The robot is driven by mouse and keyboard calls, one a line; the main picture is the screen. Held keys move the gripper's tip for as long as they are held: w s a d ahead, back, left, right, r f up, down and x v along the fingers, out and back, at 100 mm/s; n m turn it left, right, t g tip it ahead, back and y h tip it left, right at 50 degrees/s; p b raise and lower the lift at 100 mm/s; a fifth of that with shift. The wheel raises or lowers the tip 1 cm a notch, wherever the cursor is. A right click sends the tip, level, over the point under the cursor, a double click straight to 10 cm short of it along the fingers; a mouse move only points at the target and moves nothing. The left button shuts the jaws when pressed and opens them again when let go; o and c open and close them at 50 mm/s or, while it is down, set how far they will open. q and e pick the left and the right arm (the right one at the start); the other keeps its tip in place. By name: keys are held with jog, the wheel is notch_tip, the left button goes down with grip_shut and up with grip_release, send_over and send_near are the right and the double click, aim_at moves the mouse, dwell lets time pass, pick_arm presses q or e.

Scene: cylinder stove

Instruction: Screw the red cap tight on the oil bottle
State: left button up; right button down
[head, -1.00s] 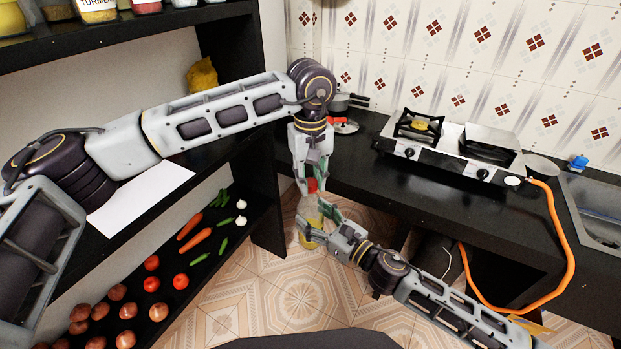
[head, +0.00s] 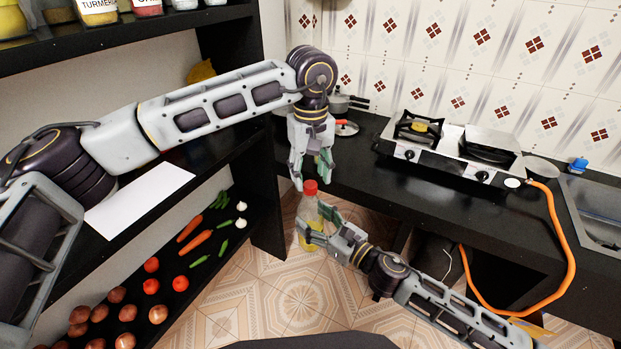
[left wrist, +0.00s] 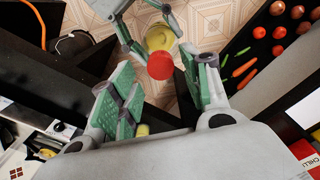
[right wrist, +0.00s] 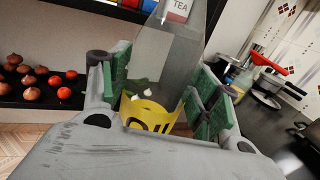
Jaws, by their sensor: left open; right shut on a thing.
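The oil bottle (head: 309,216) is clear with a yellow label (right wrist: 150,114) and stands upright in the air. My right gripper (head: 318,222) is shut on its body from the right. The red cap (head: 310,187) sits on top of the bottle; it also shows in the left wrist view (left wrist: 161,66). Whether the cap is tight I cannot tell. My left gripper (head: 311,178) is open just above the cap and points down. In the left wrist view the cap lies beyond the fingertips, clear of both fingers. The bottle's neck and cap are out of the right wrist view.
A black counter (head: 450,215) with a gas stove (head: 450,147) and an orange hose (head: 567,240) is at right. Shelves at left hold vegetables and a white sheet (head: 140,200). A pot (head: 345,103) stands behind my left gripper. The bottle hangs over open floor.

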pick_arm(q)
jog(key=shift+r, duration=1)
jog(key=shift+w+r+t, duration=0.15)
jog(key=shift+w+r, duration=0.05)
jog(key=shift+r, duration=0.6)
jog(key=shift+w+r+t, duration=0.15)
jog(key=shift+r, duration=0.6)
jog(key=shift+r+n, duration=0.1)
jog(key=shift+n, duration=0.2)
jog(key=n, duration=0.5)
jog(key=shift+s+r, duration=0.1)
jog(key=shift+s, duration=0.05)
jog(key=n, duration=0.5)
jog(key=shift+n, duration=0.4)
jog(key=n, duration=0.5)
jog(key=shift+s, duration=0.15)
jog(key=shift+n, duration=2.5)
